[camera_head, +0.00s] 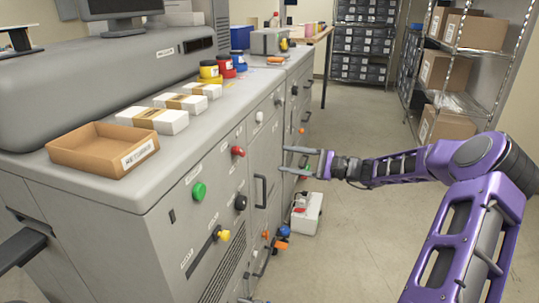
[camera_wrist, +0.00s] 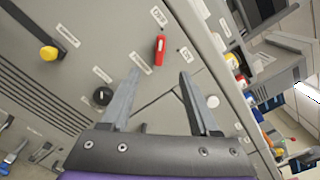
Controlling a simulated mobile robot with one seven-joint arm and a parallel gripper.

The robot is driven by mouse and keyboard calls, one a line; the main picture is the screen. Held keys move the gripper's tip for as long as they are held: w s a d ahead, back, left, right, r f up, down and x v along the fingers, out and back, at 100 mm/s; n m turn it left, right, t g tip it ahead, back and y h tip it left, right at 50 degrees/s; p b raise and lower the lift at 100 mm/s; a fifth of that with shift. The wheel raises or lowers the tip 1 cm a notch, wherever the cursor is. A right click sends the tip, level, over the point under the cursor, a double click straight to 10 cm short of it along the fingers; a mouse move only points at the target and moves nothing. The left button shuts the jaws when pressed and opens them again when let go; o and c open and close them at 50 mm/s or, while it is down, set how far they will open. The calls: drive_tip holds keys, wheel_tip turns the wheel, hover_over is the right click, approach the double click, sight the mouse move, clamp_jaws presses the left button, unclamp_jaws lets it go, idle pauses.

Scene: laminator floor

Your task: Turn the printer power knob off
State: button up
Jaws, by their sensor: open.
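A red knob (camera_head: 237,151) sits on the front panel of the grey machine (camera_head: 170,235). In the wrist view the red knob (camera_wrist: 160,48) is a long bar with several small white labels around it; one seems to read "OFF", but the print is too small to be sure. My gripper (camera_head: 285,160) is open, its fingers pointing at the panel, to the right of the red knob. In the wrist view my gripper (camera_wrist: 159,72) has nothing between its fingers, and the red knob lies just beyond the gap between the tips, apart from both.
A green button (camera_head: 199,192), black knob (camera_head: 240,202), yellow-ended handle (camera_head: 222,234) and white knob (camera_head: 259,116) share the panel. A cardboard tray (camera_head: 103,150) and white packs lie on top. A white box (camera_head: 306,213) stands on the floor. The aisle floor (camera_head: 350,240) has free room.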

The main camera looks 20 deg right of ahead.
drive_tip(key=shift+v, duration=1.35)
